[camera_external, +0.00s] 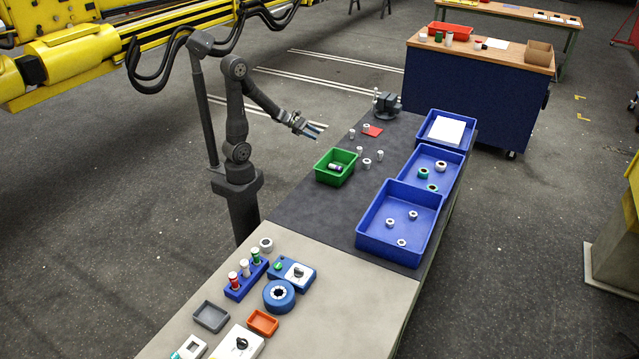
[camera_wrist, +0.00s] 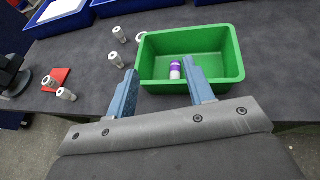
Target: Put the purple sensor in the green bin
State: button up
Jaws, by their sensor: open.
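The purple sensor (camera_wrist: 176,70), a small cylinder with a white end, lies inside the green bin (camera_wrist: 238,62), near the wall closest to my gripper. In the external view the green bin (camera_external: 322,174) stands on the dark part of the table, and a small dark and white cylinder (camera_external: 336,167) shows in it. My gripper (camera_wrist: 160,84) is open, with its two blue fingers apart in front of the bin. In the external view my gripper (camera_external: 314,130) is above the table's left edge, beyond the bin, and no object shows between its fingers.
Several white cylinders (camera_wrist: 116,58) stand near the bin. A red square (camera_external: 373,131) and a grey vise-like device (camera_external: 386,106) are farther back. Blue bins (camera_external: 372,240) line the table's right side, holding rings and a white block. The front table section holds various fixtures.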

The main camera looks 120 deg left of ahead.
jog(key=shift+v, duration=1.3)
jog(key=f+x, duration=0.1)
jog(key=x, duration=1.1)
jog(key=shift+f, duration=0.15)
